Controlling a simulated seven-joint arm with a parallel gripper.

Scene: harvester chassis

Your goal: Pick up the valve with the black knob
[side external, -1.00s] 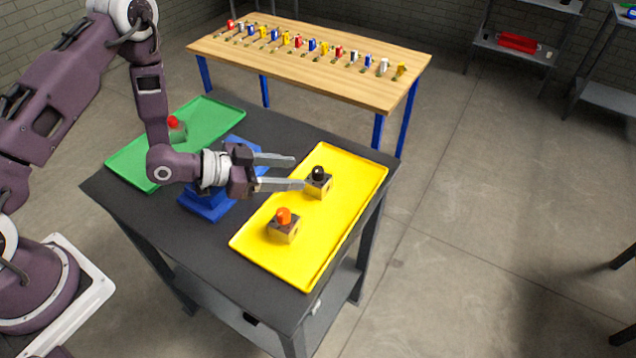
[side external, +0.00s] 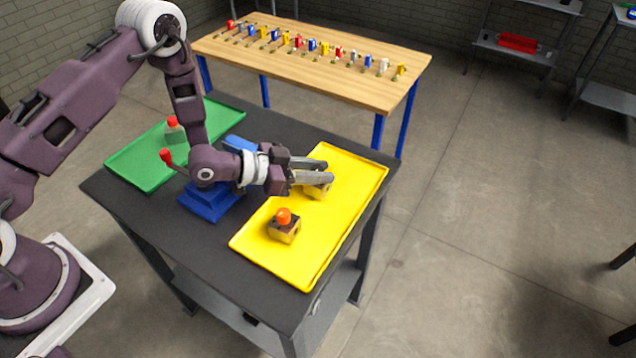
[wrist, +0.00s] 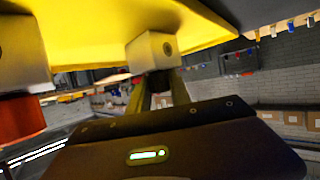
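The valve with the black knob stands on the yellow tray (side external: 270,262). Its tan block body (side external: 317,193) shows below my fingers, and also at the centre of the wrist view (wrist: 153,47). A second valve with an orange knob (side external: 284,217) stands nearer on the same tray, apart from my gripper.
A green tray (side external: 150,178) holds a red-knobbed valve (side external: 173,127). A blue fixture (side external: 207,205) sits beneath my wrist, and a red-tipped lever (side external: 167,156) rises near it. A wooden table (side external: 345,88) with several small coloured parts stands behind. The right of the yellow tray is clear.

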